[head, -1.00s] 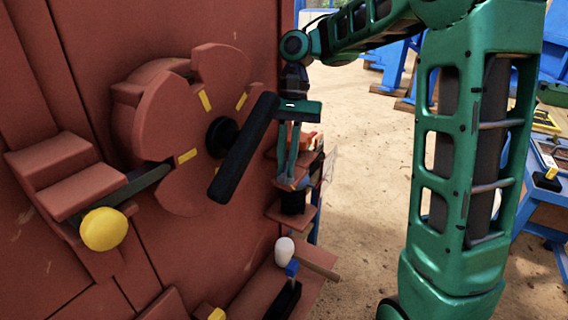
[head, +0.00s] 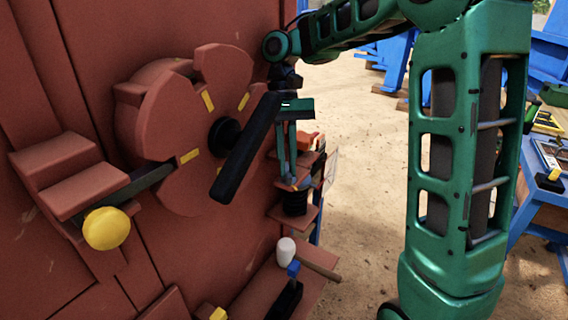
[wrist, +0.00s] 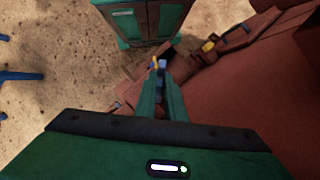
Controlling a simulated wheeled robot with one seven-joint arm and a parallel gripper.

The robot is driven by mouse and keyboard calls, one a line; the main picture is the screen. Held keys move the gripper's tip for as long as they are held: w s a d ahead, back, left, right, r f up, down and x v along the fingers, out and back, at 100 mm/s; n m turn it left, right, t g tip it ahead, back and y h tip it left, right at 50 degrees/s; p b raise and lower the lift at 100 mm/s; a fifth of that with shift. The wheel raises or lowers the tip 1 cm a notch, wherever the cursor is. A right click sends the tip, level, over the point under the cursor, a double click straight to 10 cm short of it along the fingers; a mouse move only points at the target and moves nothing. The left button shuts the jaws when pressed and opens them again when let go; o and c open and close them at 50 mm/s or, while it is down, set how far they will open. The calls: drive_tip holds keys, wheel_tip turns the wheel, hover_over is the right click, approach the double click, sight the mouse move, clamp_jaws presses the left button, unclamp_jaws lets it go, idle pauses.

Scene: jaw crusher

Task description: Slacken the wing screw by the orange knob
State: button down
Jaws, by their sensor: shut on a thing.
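My gripper (head: 294,184) points down at the right edge of the red crusher panel, above a black ribbed cylinder (head: 295,204) on a small red ledge. Its fingers are closed on a small blue piece, which seems to be the wing screw; this piece also shows between the fingertips in the wrist view (wrist: 161,67). The fingers hide most of it, so its turn angle cannot be told. An orange-red part (head: 309,140), perhaps the orange knob, shows just behind and right of the fingers. My gripper also shows in the wrist view (wrist: 161,84).
A large red lobed wheel (head: 175,135) with a black bar handle (head: 245,148) stands close left of my gripper. A yellow ball knob (head: 106,228) is on a lever at the left. Below are a white-headed mallet (head: 287,250) and a blue-topped black part (head: 286,298). Sandy ground lies right.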

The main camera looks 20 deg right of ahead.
drive_tip(key=c, duration=1.8)
unclamp_jaws()
drive_tip(key=shift+c, duration=0.2)
drive_tip(key=shift+w+d+r, duration=0.15)
drive_tip(key=shift+r, duration=0.1)
